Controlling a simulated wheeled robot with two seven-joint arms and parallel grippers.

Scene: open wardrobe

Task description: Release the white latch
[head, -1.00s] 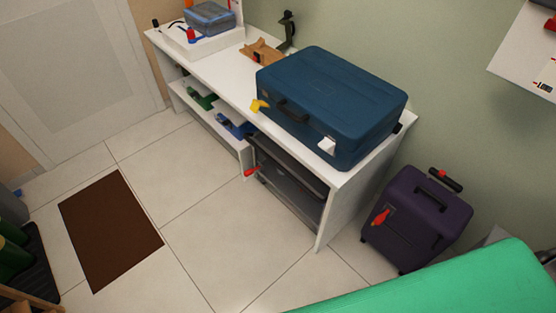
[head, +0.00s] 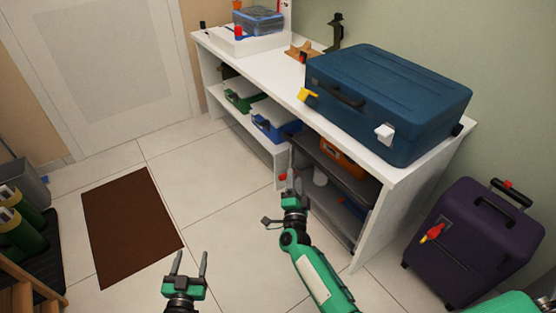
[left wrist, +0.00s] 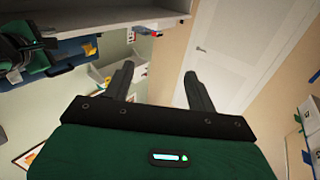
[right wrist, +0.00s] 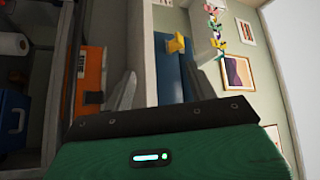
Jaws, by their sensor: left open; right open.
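The white latch (head: 385,133) is on the front face of the blue suitcase (head: 400,90), near its right end. The suitcase lies on the white bench. A yellow latch (head: 306,96) is near its left end and also shows in the right wrist view (right wrist: 176,44); the white latch is not seen there. My right gripper (head: 292,178) is open and empty, in front of the bench shelves, left of and lower than the white latch. My left gripper (head: 190,260) is open and empty over the floor at lower left, far from the suitcase.
The white bench (head: 385,185) has shelves with green (head: 243,97), blue (head: 272,122) and orange (head: 342,157) cases. A purple suitcase (head: 480,240) stands on the floor at right. A brown mat (head: 130,225) lies at left.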

